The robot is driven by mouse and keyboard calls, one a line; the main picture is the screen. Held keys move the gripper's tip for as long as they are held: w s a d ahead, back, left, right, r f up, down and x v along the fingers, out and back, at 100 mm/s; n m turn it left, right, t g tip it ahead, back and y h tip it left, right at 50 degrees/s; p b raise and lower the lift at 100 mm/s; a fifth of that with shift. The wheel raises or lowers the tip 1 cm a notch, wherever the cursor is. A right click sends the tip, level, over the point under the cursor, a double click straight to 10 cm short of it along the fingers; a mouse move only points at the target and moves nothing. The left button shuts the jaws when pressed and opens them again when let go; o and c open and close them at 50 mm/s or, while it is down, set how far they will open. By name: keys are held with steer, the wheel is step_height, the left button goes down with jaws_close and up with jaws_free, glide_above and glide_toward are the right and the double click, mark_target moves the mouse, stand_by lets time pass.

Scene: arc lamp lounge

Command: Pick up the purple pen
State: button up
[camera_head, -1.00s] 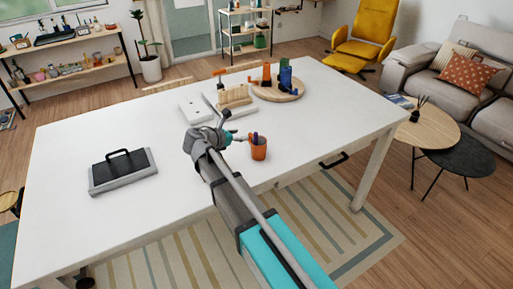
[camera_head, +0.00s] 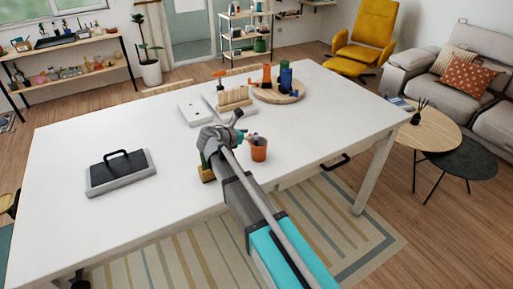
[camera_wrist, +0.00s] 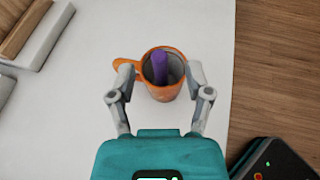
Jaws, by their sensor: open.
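The purple pen (camera_wrist: 160,67) stands tilted inside an orange mug (camera_wrist: 171,92) near the middle of the wrist view. In the head view the orange mug (camera_head: 259,151) stands on the white table (camera_head: 95,128), just right of the end of my arm; the pen is too small there to make out clearly. My gripper (camera_wrist: 160,75) is open and empty. In the wrist view its two fingers show to the left and right of the mug and pen. I cannot tell how far above the mug the fingertips are.
A wooden block with something green (camera_head: 206,168) stands left of my arm. White boards and a round wooden tray (camera_head: 290,98) with bottles are at the back. The table's left middle is clear.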

mark_target(256, 133)
steer(key=b+x, duration=0.1)
steer(key=x, duration=0.2)
steer(key=shift+w+a+f, duration=0.1)
steer(key=shift+f, duration=0.15)
steer(key=shift+w+d+f, duration=0.1)
steer(key=shift+w+d, duration=0.2)
jaws_close()
